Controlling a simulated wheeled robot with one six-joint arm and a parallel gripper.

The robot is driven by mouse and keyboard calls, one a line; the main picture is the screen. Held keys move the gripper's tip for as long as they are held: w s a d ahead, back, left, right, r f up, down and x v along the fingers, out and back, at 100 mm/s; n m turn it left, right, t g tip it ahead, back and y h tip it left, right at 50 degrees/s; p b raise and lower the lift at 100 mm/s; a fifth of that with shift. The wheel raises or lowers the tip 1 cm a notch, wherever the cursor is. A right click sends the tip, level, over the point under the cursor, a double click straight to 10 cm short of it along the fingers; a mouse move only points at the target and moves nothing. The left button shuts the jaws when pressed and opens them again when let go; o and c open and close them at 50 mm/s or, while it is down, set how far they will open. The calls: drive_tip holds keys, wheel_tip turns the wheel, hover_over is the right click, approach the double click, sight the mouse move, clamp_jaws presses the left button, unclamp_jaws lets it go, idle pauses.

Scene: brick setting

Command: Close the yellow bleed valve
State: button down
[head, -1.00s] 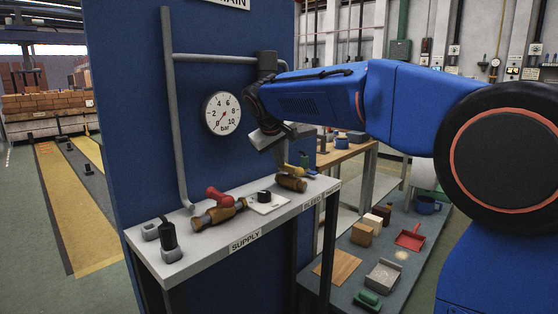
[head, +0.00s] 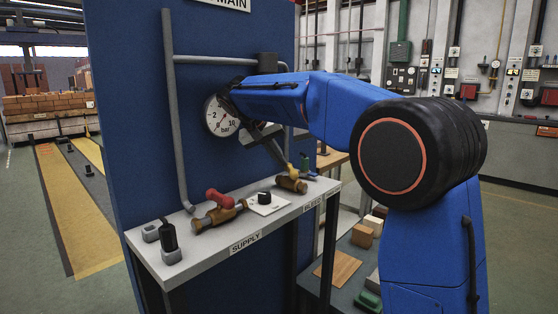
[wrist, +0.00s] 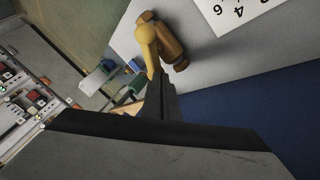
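The yellow bleed valve has a yellow lever (head: 292,171) on a brown, brass-like body (head: 291,185). It sits at the right end of the grey shelf, above the BLEED label (head: 312,203). My gripper (head: 282,157) reaches down from the upper left, with its fingers at the lever. In the wrist view the lever (wrist: 148,45) runs from the valve body (wrist: 170,47) to the dark fingers (wrist: 158,98). Its end meets or passes behind them; I cannot tell if they touch or grip it. The finger gap is not clear.
A red-handled valve (head: 220,199) sits further left, above the SUPPLY label (head: 245,243). A black knob on a white dial plate (head: 264,202) lies between the valves. My arm partly covers the gauge (head: 217,119) on the blue panel (head: 130,100). Grey pipes (head: 175,120) run along it.

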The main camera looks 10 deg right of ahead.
drive_tip(key=shift+w+d+f+m+g, duration=0.1)
drive_tip(key=shift+w+m+g, duration=0.2)
drive_tip(key=shift+m, duration=0.2)
drive_tip(key=shift+w+d, duration=0.5)
drive_tip(key=shift+d, duration=0.25)
drive_tip(key=shift+w+d, duration=0.1)
drive_tip(key=shift+d, duration=0.45)
